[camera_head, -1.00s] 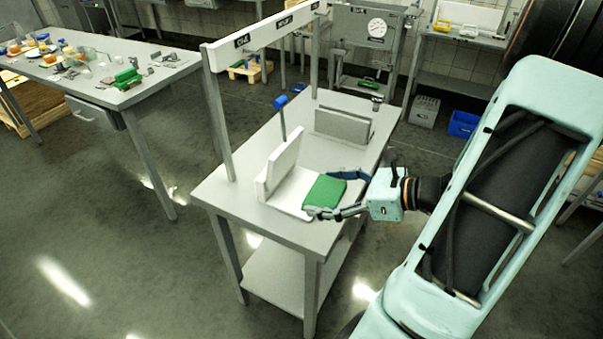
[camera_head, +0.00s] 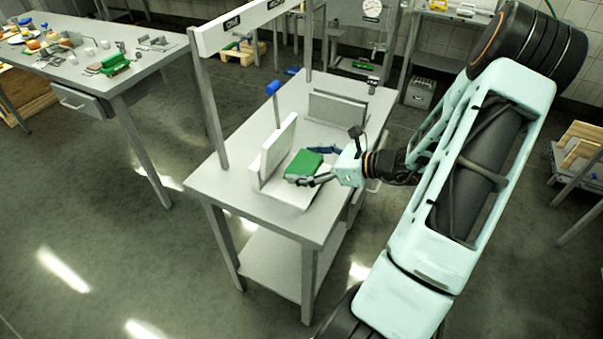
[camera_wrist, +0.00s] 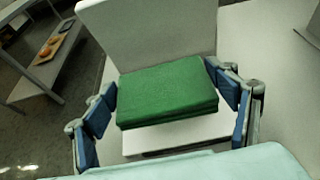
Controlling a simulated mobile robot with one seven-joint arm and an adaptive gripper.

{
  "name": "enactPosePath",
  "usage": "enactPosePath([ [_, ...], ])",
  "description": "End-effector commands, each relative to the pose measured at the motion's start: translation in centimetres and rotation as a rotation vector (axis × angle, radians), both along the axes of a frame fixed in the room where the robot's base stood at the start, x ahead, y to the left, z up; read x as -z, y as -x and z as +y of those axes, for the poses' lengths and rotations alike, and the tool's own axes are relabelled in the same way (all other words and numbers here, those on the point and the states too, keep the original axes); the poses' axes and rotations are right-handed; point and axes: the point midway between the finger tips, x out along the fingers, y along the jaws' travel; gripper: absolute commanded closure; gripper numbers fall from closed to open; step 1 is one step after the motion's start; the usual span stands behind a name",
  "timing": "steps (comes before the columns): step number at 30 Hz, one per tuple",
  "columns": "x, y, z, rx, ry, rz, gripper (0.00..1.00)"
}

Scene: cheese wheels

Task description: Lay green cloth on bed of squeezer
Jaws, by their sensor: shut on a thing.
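The green cloth (camera_head: 303,163) is a folded, layered block held between the fingers of my gripper (camera_head: 310,166). In the wrist view the cloth (camera_wrist: 168,92) sits level between the two blue-padded fingers of my gripper (camera_wrist: 168,105). It is over the white bed of the squeezer (camera_head: 286,192), close to its upright white plate (camera_head: 278,150). The bed also shows in the wrist view (camera_wrist: 180,135), with the plate (camera_wrist: 150,30) behind the cloth. I cannot tell whether the cloth touches the bed. A lever with a blue knob (camera_head: 273,88) stands behind the plate.
The squeezer stands on a grey table (camera_head: 225,180) under a labelled overhead frame (camera_head: 240,25). A second upright plate (camera_head: 337,108) stands at the table's far side. A side table (camera_head: 140,68) at the left holds small items. The table's front left is clear.

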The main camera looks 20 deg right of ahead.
Motion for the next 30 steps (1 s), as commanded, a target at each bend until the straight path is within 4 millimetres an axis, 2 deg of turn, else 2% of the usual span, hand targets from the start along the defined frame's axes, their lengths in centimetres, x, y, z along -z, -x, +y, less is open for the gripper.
enactPosePath([
  [3, 1.1, -0.9, 0.1, -0.001, 0.000, 0.000, 0.41],
  [10, 2.1, -1.7, 0.1, -0.002, 0.000, -0.001, 0.41],
  [16, 4.7, -1.7, 0.0, -0.001, -0.001, 0.001, 0.41],
  [28, 5.4, -1.7, 0.0, -0.001, 0.001, -0.001, 0.41],
  [29, 5.4, -1.7, 0.0, -0.001, 0.001, -0.001, 0.20],
  [30, 5.3, -1.7, 0.0, -0.001, 0.001, -0.001, 0.16],
])
